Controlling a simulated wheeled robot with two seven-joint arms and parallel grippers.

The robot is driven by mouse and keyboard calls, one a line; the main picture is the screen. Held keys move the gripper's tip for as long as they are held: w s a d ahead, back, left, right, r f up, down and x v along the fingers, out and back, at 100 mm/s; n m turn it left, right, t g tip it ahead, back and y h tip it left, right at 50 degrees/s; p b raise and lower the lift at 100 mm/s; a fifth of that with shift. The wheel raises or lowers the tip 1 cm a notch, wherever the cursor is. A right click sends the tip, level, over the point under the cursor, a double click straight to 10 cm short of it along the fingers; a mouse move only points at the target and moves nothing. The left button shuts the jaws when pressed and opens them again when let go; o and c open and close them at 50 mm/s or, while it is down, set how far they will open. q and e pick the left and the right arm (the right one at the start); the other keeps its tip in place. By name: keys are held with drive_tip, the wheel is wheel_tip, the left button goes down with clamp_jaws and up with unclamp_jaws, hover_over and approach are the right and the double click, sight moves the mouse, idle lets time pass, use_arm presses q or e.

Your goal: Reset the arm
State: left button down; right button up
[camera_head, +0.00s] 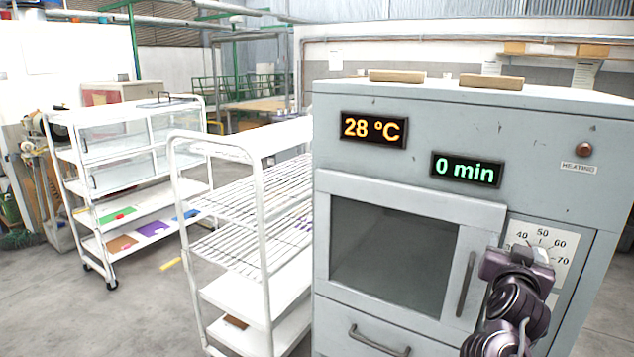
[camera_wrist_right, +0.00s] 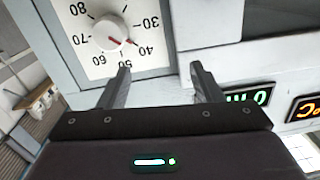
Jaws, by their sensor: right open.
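My right gripper (camera_head: 515,262) is in front of the grey oven's lower right side, beside the temperature dial (camera_head: 555,240). In the right wrist view my right gripper (camera_wrist_right: 160,75) is open, with nothing between its two dark fingers. The white dial knob (camera_wrist_right: 110,32) is beyond the fingers and to the left, apart from them. Red marks show near the knob on the side of 40 and 50; the exact setting is hard to tell. My left gripper is not in view.
The oven (camera_head: 400,110) has a shut windowed door (camera_head: 390,250) with a vertical handle (camera_head: 466,284). Its displays read 28 °C (camera_head: 374,129) and 0 min (camera_head: 467,169). A white rack cart (camera_head: 262,205) stands close at its left. Another cart (camera_head: 130,150) stands farther left, with floor between.

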drive_tip(key=s+a+f+n+g+y, duration=0.25)
drive_tip(key=s+a+f+y, duration=0.2)
drive_tip(key=f, duration=0.45)
drive_tip(key=s+a+f+n+g+y, duration=0.25)
drive_tip(key=s+a+f, duration=0.25)
drive_tip(key=f, duration=0.3)
drive_tip(key=s+a+f+n+g+y, duration=0.1)
drive_tip(key=s+a+f+g, duration=0.2)
drive_tip(key=s, duration=0.4)
drive_tip(key=s+a+f+n+g, duration=0.2)
drive_tip(key=s+f, duration=0.3)
drive_tip(key=s, duration=0.2)
drive_tip(key=s+a+f+n+g+y, duration=0.1)
drive_tip(key=s+a+f+g, duration=0.2)
drive_tip(key=s, duration=0.4)
wheel_tip(320, 180, down, 30)
drive_tip(key=s, duration=0.2)
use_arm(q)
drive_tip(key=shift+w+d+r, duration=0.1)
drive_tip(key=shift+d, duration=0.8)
use_arm(e)
drive_tip(key=s+d+f, duration=0.2)
drive_tip(key=s+f, duration=0.7)
drive_tip(key=s+d+f+g, duration=0.1)
drive_tip(key=s+f, duration=0.8)
drive_tip(key=s, duration=0.1)
drive_tip(key=shift+d, duration=0.35)
